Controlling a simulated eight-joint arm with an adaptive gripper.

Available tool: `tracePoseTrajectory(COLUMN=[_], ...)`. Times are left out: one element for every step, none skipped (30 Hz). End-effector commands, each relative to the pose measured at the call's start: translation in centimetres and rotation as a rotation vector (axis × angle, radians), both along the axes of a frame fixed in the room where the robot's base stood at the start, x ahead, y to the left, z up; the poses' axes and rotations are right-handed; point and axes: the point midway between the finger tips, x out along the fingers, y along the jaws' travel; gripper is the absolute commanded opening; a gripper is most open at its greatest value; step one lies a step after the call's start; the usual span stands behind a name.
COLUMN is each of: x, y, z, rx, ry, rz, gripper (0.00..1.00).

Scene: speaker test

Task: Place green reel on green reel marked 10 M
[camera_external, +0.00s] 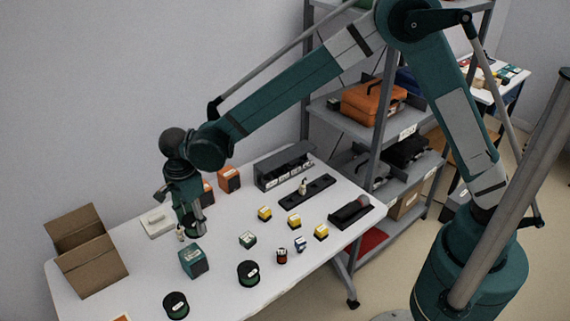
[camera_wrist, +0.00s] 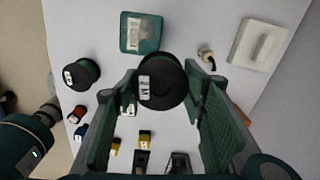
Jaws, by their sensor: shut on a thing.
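My gripper (camera_external: 190,226) is above the left part of the white table. In the wrist view its two green fingers (camera_wrist: 161,76) are shut on a dark reel (camera_wrist: 168,95) with a green edge and a white label. In the external view the held reel is mostly hidden by the gripper. A green-and-black reel (camera_external: 248,273) stands on the table right of the gripper; it also shows at left in the wrist view (camera_wrist: 84,72). Another such reel (camera_external: 176,306) is near the table's front edge. Their labels are too small to read.
A teal box (camera_external: 193,262) stands just in front of the gripper, near the reels. A white block (camera_external: 157,222) and an open cardboard box (camera_external: 88,258) are to the left. Several small yellow-and-black items (camera_external: 294,222) stand to the right. Orange boxes (camera_external: 229,179) are behind.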

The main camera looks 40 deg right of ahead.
Motion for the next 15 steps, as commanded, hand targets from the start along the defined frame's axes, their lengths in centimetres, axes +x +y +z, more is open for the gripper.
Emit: tracePoseTrajectory(x=[-1.0, -1.5, -2.3, -2.8, -3.3, -4.1, -4.6, -5.2, -6.0, -6.6, -7.2, -8.0, -8.6, -9.2, -9.9], y=[1.5, 2.2, 3.2, 3.9, 4.7, 5.7, 6.4, 7.1, 8.1, 8.8, 9.5, 10.4, 11.0, 11.7, 12.5], z=[0.3, 0.5, 0.6, 0.8, 0.9, 1.1, 1.2, 1.3, 1.5, 1.6, 1.8, 1.9, 2.0, 2.1, 2.3], rx=[0.0, 0.0, 0.0, 0.0, 0.0, 0.0, 0.0, 0.0, 0.0, 0.0, 0.0, 0.0, 0.0, 0.0, 0.0], ry=[0.0, 0.0, 0.0, 0.0, 0.0, 0.0, 0.0, 0.0, 0.0, 0.0, 0.0, 0.0, 0.0, 0.0, 0.0], rz=[0.019, 0.029, 0.043, 0.053, 0.063, 0.076, 0.086, 0.096, 0.11, 0.119, 0.13, 0.142, 0.152, 0.161, 0.173], gripper=[0.28, 0.28, 0.28, 0.28, 0.28, 0.28, 0.28, 0.28, 0.28, 0.28, 0.28, 0.28, 0.28, 0.28, 0.28])
